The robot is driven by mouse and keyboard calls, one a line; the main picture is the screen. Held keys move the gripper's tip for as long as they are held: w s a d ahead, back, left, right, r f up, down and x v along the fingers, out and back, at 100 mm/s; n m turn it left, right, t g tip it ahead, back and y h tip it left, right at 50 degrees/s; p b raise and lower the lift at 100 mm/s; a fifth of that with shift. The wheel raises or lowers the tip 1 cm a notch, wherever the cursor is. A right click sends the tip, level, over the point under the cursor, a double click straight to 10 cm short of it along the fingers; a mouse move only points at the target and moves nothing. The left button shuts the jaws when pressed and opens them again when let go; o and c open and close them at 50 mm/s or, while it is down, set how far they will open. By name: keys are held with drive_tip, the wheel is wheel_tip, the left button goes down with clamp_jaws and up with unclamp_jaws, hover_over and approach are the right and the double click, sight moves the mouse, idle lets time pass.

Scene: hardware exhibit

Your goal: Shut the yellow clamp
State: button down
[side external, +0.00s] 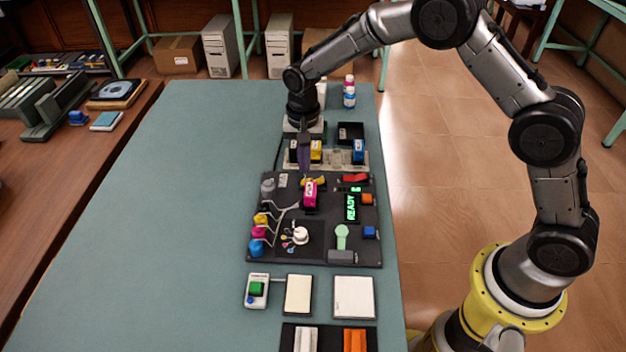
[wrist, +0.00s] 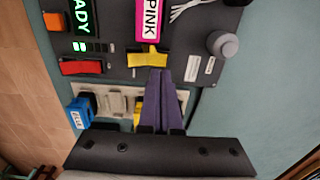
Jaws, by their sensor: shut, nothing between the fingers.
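The yellow clamp (side external: 320,182) is on the black panel (side external: 278,225), at the end of the pink-labelled block (side external: 310,196). In the wrist view the yellow clamp (wrist: 146,58) lies across the end of that block (wrist: 150,20). My gripper (side external: 304,176) points down at the clamp's side away from the block. In the wrist view the purple fingers of my gripper (wrist: 162,72) are together and empty, with their tips right at the clamp's near edge. I cannot tell whether they touch it, nor how far the clamp is turned.
A red clamp (side external: 355,178) is beside the green READY display (side external: 351,206). Behind the panel, a pale rack (side external: 337,161) holds yellow (side external: 316,151) and blue (side external: 358,151) blocks. A grey knob (wrist: 222,43) stands close by. The tabletop to the left is clear.

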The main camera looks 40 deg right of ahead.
drive_tip(key=shift+r, duration=2.3)
drive_tip(key=s+d+r+n+t, duration=0.2)
drive_tip(key=s+r, duration=0.3)
drive_tip(key=s, duration=0.6)
drive_tip(key=s+d+r+n+t, duration=0.1)
drive_tip(key=s+d+r+n, duration=0.2)
drive_tip(key=s+r, duration=0.3)
drive_tip(key=s+d+r+n+t, duration=0.2)
drive_tip(key=s+d+r+n, duration=0.1)
drive_tip(key=s, duration=1.2)
wheel_tip(320, 180, up, 2)
drive_tip(key=shift+s+d+r+n+t, duration=0.15)
drive_tip(key=shift+s+d+n+t, duration=0.2)
drive_tip(key=shift+n, duration=0.15)
